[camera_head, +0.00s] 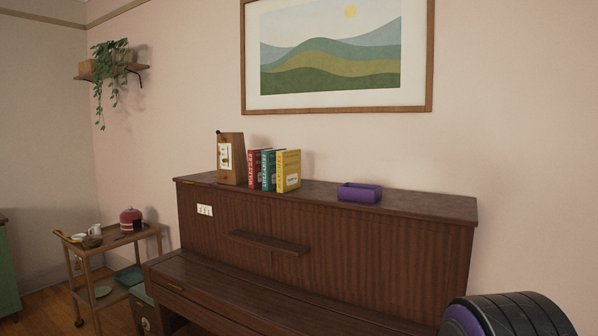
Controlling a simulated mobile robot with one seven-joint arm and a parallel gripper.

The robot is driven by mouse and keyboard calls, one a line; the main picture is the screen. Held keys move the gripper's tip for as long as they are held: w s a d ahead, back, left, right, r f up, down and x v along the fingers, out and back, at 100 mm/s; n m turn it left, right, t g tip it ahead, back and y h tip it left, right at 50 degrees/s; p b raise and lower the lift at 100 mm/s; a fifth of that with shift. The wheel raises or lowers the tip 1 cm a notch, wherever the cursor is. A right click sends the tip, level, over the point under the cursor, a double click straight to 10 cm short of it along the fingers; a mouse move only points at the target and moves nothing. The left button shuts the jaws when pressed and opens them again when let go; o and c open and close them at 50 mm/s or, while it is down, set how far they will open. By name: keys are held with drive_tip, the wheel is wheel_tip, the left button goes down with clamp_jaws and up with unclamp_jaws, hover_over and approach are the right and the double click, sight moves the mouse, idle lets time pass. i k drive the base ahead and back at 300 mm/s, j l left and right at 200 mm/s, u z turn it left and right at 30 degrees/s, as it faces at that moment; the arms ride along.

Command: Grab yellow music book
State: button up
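The yellow music book (288,170) stands upright on top of the brown piano (420,208). It is at the right end of a short row of books. A teal book (269,170) stands beside it on the left, and a red book (254,169) stands left of that. The yellow book's right side faces open space on the piano top. My gripper is not in view.
A wooden metronome-like box (230,158) stands left of the books. A purple tray (359,193) lies to their right. A dark rounded object (515,316) fills the lower right corner. A wooden cart (112,239) stands at the left.

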sight(288, 162)
drive_tip(key=i+j+z, duration=0.15)
drive_tip(key=z, duration=0.3)
drive_tip(key=j+z, duration=0.45)
drive_tip(key=i+j+z, duration=0.2)
drive_tip(key=j, duration=0.15)
drive_tip(key=j+z, duration=0.35)
drive_tip(key=j, duration=0.8)
drive_tip(key=k+j+z, duration=0.15)
drive_tip(key=j, duration=0.7)
drive_tip(key=i, duration=0.05)
